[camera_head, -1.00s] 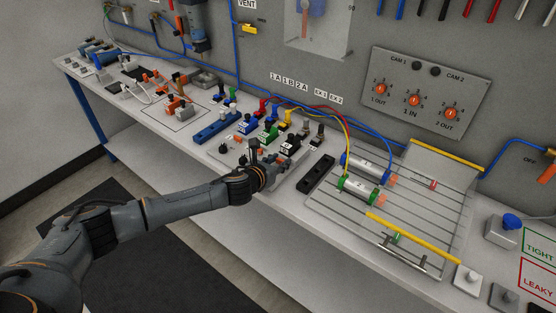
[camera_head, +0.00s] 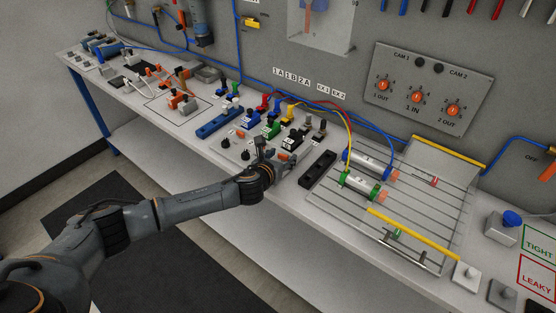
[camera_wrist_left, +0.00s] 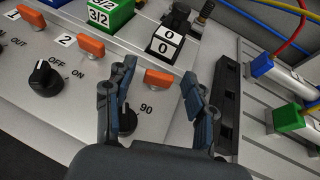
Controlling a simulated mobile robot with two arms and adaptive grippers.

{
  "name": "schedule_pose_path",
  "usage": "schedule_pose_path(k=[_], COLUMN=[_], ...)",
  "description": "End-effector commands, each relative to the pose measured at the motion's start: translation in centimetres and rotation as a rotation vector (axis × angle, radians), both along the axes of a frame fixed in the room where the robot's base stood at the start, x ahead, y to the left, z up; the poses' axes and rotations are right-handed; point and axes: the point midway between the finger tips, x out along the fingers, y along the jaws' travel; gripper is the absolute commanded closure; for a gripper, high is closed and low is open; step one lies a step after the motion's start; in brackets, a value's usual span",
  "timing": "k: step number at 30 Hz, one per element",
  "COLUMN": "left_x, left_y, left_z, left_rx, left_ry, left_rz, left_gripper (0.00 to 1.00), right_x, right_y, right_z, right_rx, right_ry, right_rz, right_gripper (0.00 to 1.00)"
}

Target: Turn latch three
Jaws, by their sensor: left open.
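My left gripper (camera_head: 277,162) is over the right end of the latch panel near the bench's front edge. In the left wrist view its jaws (camera_wrist_left: 158,92) are open and empty. A small orange latch (camera_wrist_left: 158,78) shows between the two fingers, with no visible contact; its number label is hidden. Orange latch two (camera_wrist_left: 90,46) and latch one (camera_wrist_left: 28,16) stand in a row to its left. A black knob (camera_wrist_left: 128,121) marked 90 is partly hidden behind the left finger. My right gripper is not in view.
The black-and-white 0/0 block (camera_wrist_left: 166,44) stands behind the latch. A green block (camera_wrist_left: 104,14) is farther left. A black slotted rail (camera_head: 317,170) is right of my gripper, then a rack (camera_head: 440,215) with cylinders. Another black knob (camera_wrist_left: 45,78) is at left.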

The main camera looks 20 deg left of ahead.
Motion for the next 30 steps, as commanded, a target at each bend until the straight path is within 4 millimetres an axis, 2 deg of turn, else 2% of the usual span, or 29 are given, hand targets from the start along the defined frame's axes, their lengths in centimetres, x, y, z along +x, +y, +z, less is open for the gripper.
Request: schedule_pose_path(k=[5, 15, 19, 24, 30], left_x=[-1.5, -7.6, -9.4, -10.7, -11.0], left_y=[0.2, 0.7, 0.8, 0.9, 0.9], left_z=[0.6, 3.0, 3.8, 4.4, 4.5], left_rx=[0.000, 0.002, 0.001, -0.001, -0.001], left_ry=[0.000, 0.002, 0.002, 0.001, 0.001], left_rz=[-0.001, -0.002, -0.001, -0.001, 0.000], left_gripper=[0.45, 0.45, 0.45, 0.45, 0.45], right_x=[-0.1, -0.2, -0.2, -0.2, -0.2], right_y=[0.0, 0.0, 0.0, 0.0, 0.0], right_z=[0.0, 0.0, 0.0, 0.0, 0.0], right_rx=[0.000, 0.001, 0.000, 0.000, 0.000], right_ry=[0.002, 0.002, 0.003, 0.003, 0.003], right_rz=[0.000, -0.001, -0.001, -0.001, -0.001], right_gripper=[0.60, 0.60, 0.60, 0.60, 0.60])
